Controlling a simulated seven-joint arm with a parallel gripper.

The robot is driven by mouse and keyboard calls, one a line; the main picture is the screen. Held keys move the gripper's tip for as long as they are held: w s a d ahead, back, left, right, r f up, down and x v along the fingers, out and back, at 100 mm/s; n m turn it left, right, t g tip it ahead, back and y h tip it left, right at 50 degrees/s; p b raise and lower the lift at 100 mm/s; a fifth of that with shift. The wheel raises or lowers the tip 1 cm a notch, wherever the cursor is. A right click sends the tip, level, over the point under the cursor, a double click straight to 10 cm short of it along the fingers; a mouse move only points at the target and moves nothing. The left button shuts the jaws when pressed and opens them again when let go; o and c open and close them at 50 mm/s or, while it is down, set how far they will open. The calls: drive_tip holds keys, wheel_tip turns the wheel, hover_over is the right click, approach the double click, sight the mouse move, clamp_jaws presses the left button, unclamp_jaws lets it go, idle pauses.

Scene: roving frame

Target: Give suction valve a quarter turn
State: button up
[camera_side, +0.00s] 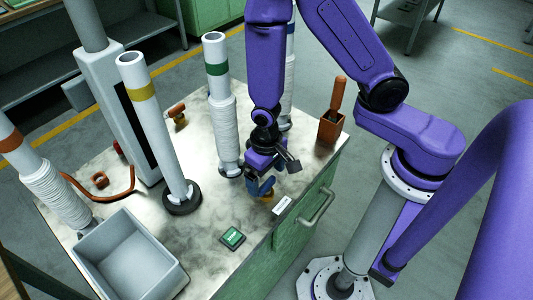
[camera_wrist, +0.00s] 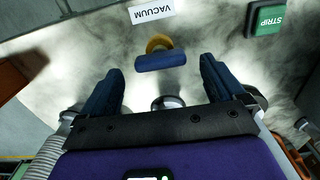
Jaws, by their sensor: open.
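The suction valve shows in the wrist view as a blue bar handle (camera_wrist: 160,62) on a round brass body (camera_wrist: 158,43), beside a white VACUUM label (camera_wrist: 152,13). The handle lies crosswise in that picture. My gripper (camera_wrist: 160,82) is open, with one dark blue finger on each side of the handle's line and clear gaps to both handle ends. Nothing is between the fingers. In the side view my gripper (camera_side: 262,186) is low over the front of the bench top, and the brass body (camera_side: 268,197) shows just beside the fingers. The handle is hard to separate from them there.
A green STRIP pad (camera_side: 232,238) and a grey bin (camera_side: 128,262) sit on the bench. A brown holder (camera_side: 330,127) with a handled tool is at the right edge.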

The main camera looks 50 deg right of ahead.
sight(266, 183)
drive_tip(key=shift+a+r, duration=0.1)
drive_tip(key=shift+r, duration=0.7)
wheel_tip(266, 183, up, 6)
drive_tip(key=shift+f, duration=0.1)
idle(0.4)
drive_tip(key=s+d+r+n, duration=1)
drive_tip(key=s+r+n, duration=0.2)
drive_tip(key=s, duration=0.1)
drive_tip(key=shift+r+n, duration=0.35)
drive_tip(key=shift+n, duration=0.05)
